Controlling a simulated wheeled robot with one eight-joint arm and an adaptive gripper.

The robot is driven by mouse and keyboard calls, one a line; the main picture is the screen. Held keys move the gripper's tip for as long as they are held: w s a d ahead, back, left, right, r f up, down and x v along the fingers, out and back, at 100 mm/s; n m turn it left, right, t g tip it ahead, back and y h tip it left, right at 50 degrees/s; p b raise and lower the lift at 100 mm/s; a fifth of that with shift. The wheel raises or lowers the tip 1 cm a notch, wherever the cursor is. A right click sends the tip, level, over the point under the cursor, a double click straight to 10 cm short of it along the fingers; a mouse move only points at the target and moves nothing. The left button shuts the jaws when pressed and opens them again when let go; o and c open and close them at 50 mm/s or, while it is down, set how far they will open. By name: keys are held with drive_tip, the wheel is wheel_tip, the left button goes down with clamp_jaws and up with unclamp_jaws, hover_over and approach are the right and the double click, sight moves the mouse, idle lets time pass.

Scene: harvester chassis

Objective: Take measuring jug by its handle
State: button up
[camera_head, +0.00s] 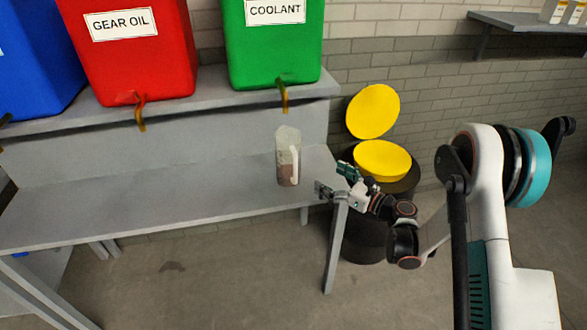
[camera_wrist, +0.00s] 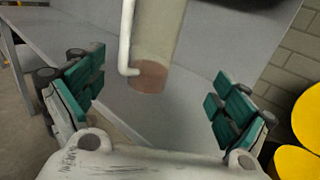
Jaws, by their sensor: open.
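The measuring jug (camera_head: 288,160) is a clear, tall jug with a white handle (camera_head: 295,164) and a brownish bottom. It is at the right end of the grey lower shelf (camera_head: 150,204). In the wrist view the jug (camera_wrist: 158,40) shows its lower part, with the handle (camera_wrist: 126,35) on its left side. My gripper (camera_head: 333,180) is open and empty, just right of the jug in the head view. In the wrist view its two green-padded fingers (camera_wrist: 158,92) are wide apart, with the jug's base beyond and between them. The top of the jug is out of the wrist view.
Above the lower shelf, a red gear oil container (camera_head: 135,65) and a green coolant container (camera_head: 272,55) stand on an upper shelf (camera_head: 200,103), with taps hanging down. A black bin with a yellow lid (camera_head: 372,110) stands right of the bench, close to my arm. Floor in front is clear.

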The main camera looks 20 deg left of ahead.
drive_tip(key=b, duration=0.2)
approach(290, 162)
drive_tip(key=w+a, duration=0.1)
drive_tip(key=w+a+f, duration=0.1)
drive_tip(key=w, duration=0.1)
drive_tip(key=w+a+f, duration=0.1)
drive_tip(key=shift+w+a+f, duration=0.1)
drive_tip(key=shift+w+f, duration=0.15)
drive_tip(key=x, duration=0.2)
drive_tip(key=b+x, duration=0.2)
drive_tip(key=x, duration=0.1)
drive_tip(key=shift+w+a+r, duration=0.1)
drive_tip(key=shift+a+r, duration=0.25)
drive_tip(key=shift+r, duration=0.05)
drive_tip(key=c, duration=1.4)
drive_tip(key=shift+c, duration=0.2)
